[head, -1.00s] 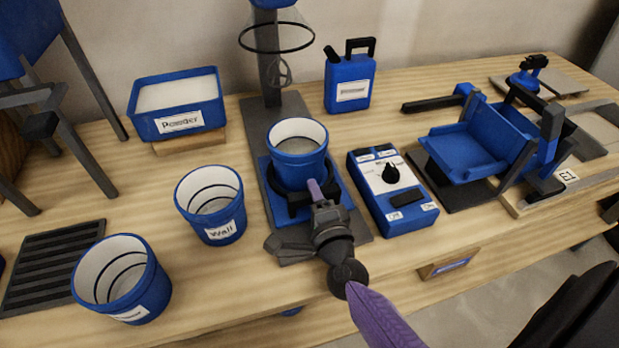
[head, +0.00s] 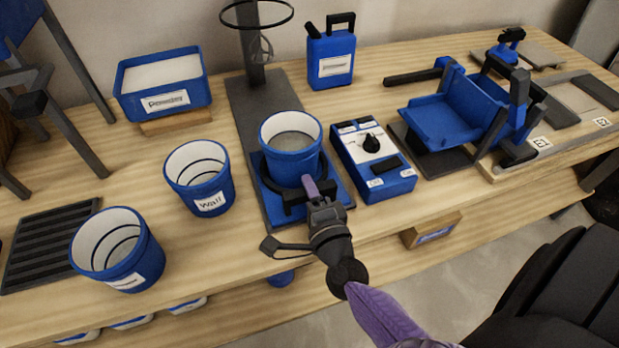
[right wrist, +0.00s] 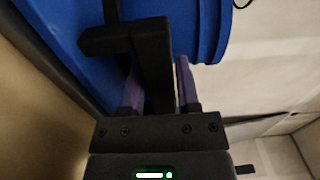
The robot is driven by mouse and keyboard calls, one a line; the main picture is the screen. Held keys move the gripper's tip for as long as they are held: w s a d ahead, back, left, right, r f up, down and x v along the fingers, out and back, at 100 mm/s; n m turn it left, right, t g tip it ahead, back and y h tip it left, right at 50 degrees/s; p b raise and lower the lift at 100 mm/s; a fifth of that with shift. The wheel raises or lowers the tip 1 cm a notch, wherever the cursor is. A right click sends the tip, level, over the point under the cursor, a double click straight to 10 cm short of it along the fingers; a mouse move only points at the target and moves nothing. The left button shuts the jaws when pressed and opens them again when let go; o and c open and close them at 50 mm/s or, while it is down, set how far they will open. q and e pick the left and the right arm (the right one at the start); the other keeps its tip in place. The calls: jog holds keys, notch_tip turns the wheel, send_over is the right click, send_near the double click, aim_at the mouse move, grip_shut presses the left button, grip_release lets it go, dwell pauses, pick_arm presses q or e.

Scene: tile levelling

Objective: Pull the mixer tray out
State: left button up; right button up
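The mixer tray is a blue plate (head: 341,193) at the front of the mixer's dark base, with a black handle at its front. A blue bucket (head: 291,165) with a white inside stands upright on it, below the mixer's ring. My right gripper (head: 320,189) is at the tray's front edge, its purple fingers around the black handle. In the right wrist view the handle bar (right wrist: 153,65) lies between the two fingers, which look closed on it. The bucket hides part of the tray. My left gripper is not in view.
A blue control box (head: 372,160) with a black knob stands close to the right of the tray. The Wall bucket (head: 210,203) and another bucket (head: 135,268) stand to the left. The mixer post (head: 251,55) is behind. Free floor lies in front of the bench.

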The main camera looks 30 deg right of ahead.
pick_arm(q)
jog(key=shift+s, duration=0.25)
pick_arm(e)
jog(key=shift+o, duration=1.4)
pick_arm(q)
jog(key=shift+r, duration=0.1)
pick_arm(e)
jog(key=shift+s, duration=0.1)
pick_arm(q)
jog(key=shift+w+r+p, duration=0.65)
jog(key=shift+p, duration=0.15)
pick_arm(e)
jog(key=v, duration=0.9)
jog(key=shift+s, duration=0.35)
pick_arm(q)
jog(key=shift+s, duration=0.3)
pick_arm(e)
jog(key=shift+a, duration=0.15)
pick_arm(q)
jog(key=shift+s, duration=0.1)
